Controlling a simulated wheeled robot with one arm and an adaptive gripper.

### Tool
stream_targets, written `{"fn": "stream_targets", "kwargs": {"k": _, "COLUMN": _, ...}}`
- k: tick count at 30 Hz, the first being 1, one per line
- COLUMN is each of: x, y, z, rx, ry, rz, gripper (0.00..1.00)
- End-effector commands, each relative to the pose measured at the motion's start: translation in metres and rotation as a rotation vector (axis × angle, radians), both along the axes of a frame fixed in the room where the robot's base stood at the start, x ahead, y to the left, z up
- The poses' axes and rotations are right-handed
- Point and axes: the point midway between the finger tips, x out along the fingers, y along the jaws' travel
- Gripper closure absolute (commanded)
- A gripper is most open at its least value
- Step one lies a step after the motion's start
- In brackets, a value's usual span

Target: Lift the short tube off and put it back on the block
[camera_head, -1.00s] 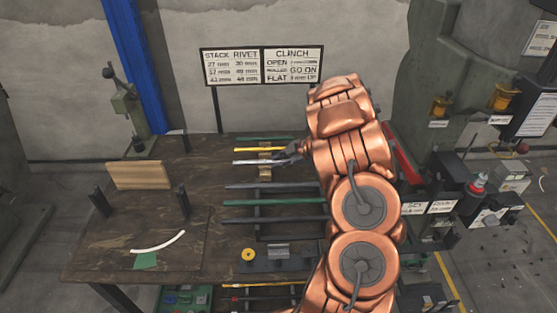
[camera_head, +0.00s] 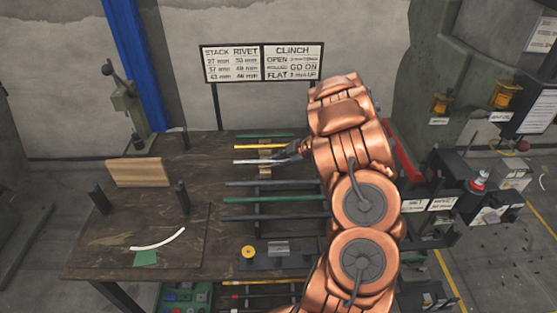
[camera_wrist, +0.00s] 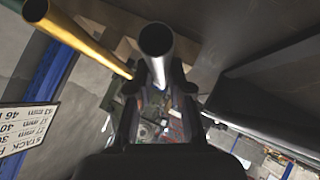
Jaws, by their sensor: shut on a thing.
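A silver tube (camera_head: 258,161) and a brass-yellow tube (camera_head: 258,147) lie side by side at the back of the dark workbench, across a small tan block (camera_head: 265,169). My gripper (camera_head: 291,153) is at their right ends. In the wrist view, the silver tube (camera_wrist: 157,42) points end-on toward the camera, and my gripper (camera_wrist: 155,82) is shut on it. The brass tube (camera_wrist: 95,45) runs beside it to the left, outside the fingers. The tan block (camera_wrist: 124,47) shows partly behind the tubes. Whether the silver tube touches the block is hidden.
Dark and green bars (camera_head: 275,202) lie on a rack nearer the front. A wooden board (camera_head: 138,173) and black posts stand on the left. A yellow spool (camera_head: 248,252) sits in front. A sign (camera_head: 262,63) stands behind the bench. A press stands at right.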

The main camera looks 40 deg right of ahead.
Motion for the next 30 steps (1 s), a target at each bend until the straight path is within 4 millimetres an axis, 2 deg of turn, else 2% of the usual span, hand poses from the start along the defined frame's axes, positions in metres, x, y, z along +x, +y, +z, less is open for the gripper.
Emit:
{"fn": "stream_targets", "kwargs": {"k": 10, "x": 0.0, "y": 0.0, "z": -0.0058, "rx": 0.0, "ry": 0.0, "rz": 0.0, "gripper": 1.0}}
{"fn": "stream_targets", "kwargs": {"k": 11, "x": 0.0, "y": -0.0001, "z": -0.0054, "rx": 0.0, "ry": 0.0, "rz": 0.0, "gripper": 0.78}}
{"fn": "stream_targets", "kwargs": {"k": 18, "x": 0.0, "y": -0.0001, "z": -0.0052, "rx": 0.0, "ry": 0.0, "rz": 0.0, "gripper": 0.53}}
{"fn": "stream_targets", "kwargs": {"k": 30, "x": -0.0034, "y": -0.0025, "z": -0.002, "rx": -0.002, "ry": 0.0, "rz": -0.002, "gripper": 0.52}}
